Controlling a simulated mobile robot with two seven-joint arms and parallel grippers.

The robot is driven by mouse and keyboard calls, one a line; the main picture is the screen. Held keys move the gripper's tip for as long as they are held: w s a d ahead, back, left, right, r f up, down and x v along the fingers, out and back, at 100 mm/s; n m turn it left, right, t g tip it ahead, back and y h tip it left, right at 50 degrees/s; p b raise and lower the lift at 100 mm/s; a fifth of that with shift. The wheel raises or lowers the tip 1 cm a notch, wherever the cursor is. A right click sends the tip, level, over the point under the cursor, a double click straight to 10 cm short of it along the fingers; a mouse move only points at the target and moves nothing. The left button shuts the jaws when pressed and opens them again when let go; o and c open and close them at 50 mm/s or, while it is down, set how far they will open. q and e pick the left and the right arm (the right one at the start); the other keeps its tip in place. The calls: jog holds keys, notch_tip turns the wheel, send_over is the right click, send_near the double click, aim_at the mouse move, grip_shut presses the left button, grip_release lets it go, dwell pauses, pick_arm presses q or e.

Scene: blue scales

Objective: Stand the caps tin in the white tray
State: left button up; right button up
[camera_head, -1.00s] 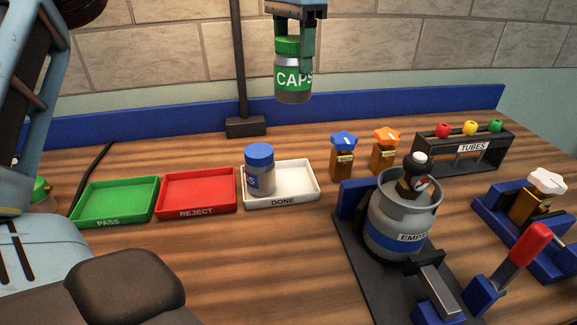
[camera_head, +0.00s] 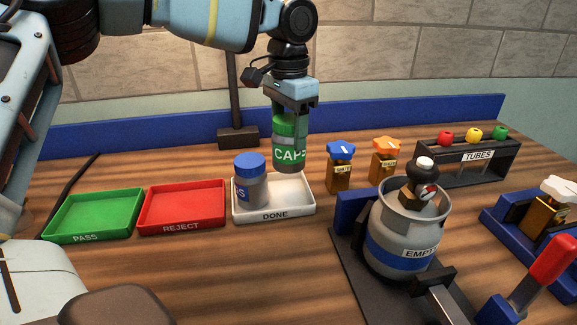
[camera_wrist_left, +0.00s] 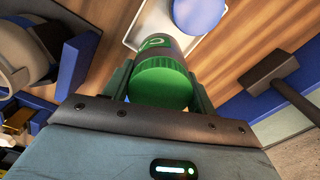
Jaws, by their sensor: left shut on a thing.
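The caps tin (camera_head: 288,154) is a grey tin with a green lid and a green label. My left gripper (camera_head: 291,125) is shut on it from above and holds it upright at the right part of the white tray (camera_head: 276,214), labelled DONE. In the left wrist view, the tin's green lid (camera_wrist_left: 160,84) sits between the fingers. A blue-lidded tin (camera_head: 250,182) stands in the left part of the white tray, beside the caps tin. My right gripper is not in view.
A red REJECT tray (camera_head: 181,225) and a green PASS tray (camera_head: 92,235) stand to the left. Orange-bodied valves with blue (camera_head: 340,168) and orange (camera_head: 384,160) knobs stand close right of the white tray. A grey gas cylinder (camera_head: 402,235) stands front right. A dark post (camera_head: 237,138) rises behind.

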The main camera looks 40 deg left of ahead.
aim_at(289, 163)
pick_arm(q)
jog(key=shift+f, duration=3.9)
jog(key=shift+f, duration=0.1)
jog(key=o, duration=1.1)
jog(key=shift+f, duration=0.1)
jog(key=shift+c, duration=0.2)
notch_tip(289, 163, up, 12)
jog(key=shift+r, duration=0.2)
